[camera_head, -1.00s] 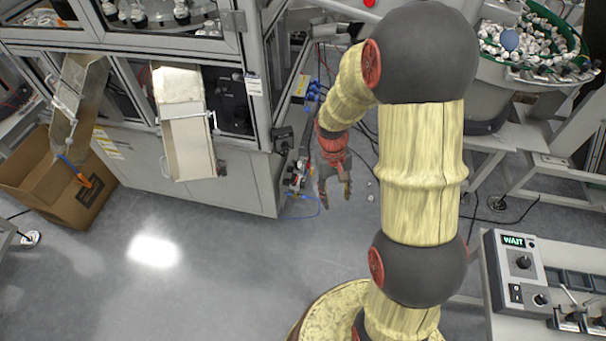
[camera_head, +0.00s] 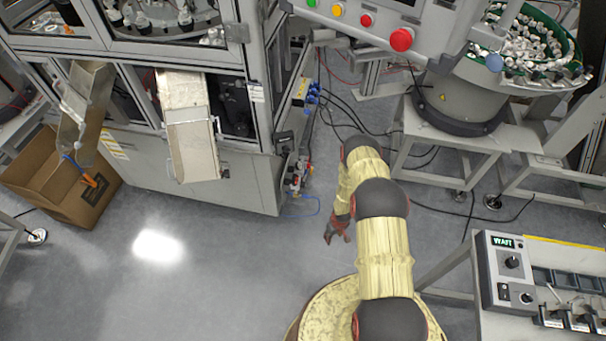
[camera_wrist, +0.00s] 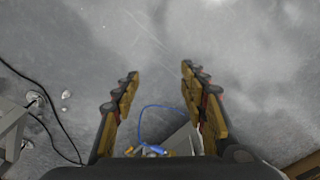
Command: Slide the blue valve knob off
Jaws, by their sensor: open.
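In the head view, small air fittings with blue parts (camera_head: 297,180) sit low on the right end of the machine cabinet. They are too small there to tell which part is the valve knob. The wrist view shows a small blue piece (camera_wrist: 154,149) beside a yellow one, near a blue hose loop, at the bottom between the finger bases; I cannot tell if it is the knob. My gripper (camera_head: 337,236) hangs over the floor, right of and nearer than the fittings, apart from them. Its fingers (camera_wrist: 160,72) are spread with nothing between the tips.
A blue hose (camera_head: 303,208) loops at the cabinet's foot. A control panel (camera_head: 375,22) overhangs at the top. A bowl feeder (camera_head: 462,95) on a stand is at right, a control box (camera_head: 510,272) at lower right, a cardboard box (camera_head: 60,198) at left. Open floor lies left.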

